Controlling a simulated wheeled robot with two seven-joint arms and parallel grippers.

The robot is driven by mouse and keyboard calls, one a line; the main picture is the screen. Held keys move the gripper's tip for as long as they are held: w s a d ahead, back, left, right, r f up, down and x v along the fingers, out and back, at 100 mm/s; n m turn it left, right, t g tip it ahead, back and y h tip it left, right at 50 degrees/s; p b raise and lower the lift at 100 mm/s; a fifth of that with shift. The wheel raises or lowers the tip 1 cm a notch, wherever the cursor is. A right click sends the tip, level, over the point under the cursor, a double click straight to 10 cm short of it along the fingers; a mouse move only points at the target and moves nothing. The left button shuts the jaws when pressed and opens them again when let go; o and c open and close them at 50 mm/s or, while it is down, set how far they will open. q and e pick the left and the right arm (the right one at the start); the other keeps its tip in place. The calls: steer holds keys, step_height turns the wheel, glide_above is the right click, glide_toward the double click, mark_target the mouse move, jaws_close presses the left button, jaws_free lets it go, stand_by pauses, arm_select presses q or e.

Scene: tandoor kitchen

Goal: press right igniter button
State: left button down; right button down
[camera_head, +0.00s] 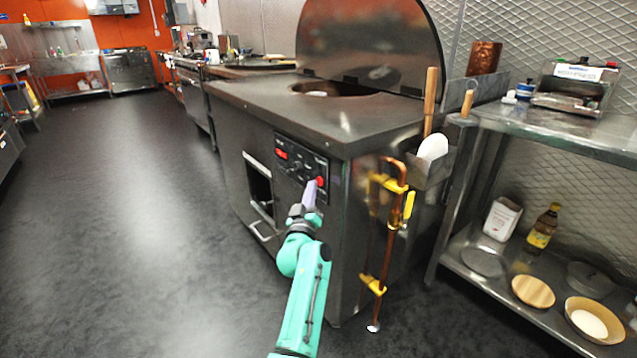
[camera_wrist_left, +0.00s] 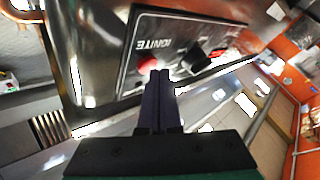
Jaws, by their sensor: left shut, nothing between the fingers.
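The red igniter button (camera_head: 320,182) is at the right end of the dark control panel (camera_head: 290,172) on the front of the steel tandoor. In the left wrist view the red button (camera_wrist_left: 147,62) sits beside the word IGNITE, partly hidden by my fingertips. My left gripper (camera_head: 311,184) is shut and empty, its dark purple fingers pointing at the panel. In the left wrist view the fingertips (camera_wrist_left: 159,73) overlap the lower edge of the button. I cannot tell whether they touch it. My right gripper is not in view.
A copper pipe (camera_head: 387,235) with yellow fittings runs down the tandoor's right side. A steel shelf (camera_head: 565,135) with plates and bottles stands on the right. The floor (camera_head: 130,220) on the left is clear.

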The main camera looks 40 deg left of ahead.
arm_select(q)
steer(key=shift+w+d, duration=0.1)
steer(key=shift+w, duration=0.35)
stand_by(0.6)
steer(key=shift+s+a+p, duration=0.2)
steer(key=shift+s+p, duration=0.2)
steer(key=shift+s, duration=0.4)
steer(key=s, duration=0.1)
steer(key=s+a+p, duration=0.1)
steer(key=s, duration=0.1)
steer(key=s+p, duration=0.1)
steer(key=shift+s+a, duration=0.25)
steer(key=shift+s, duration=0.15)
stand_by(0.4)
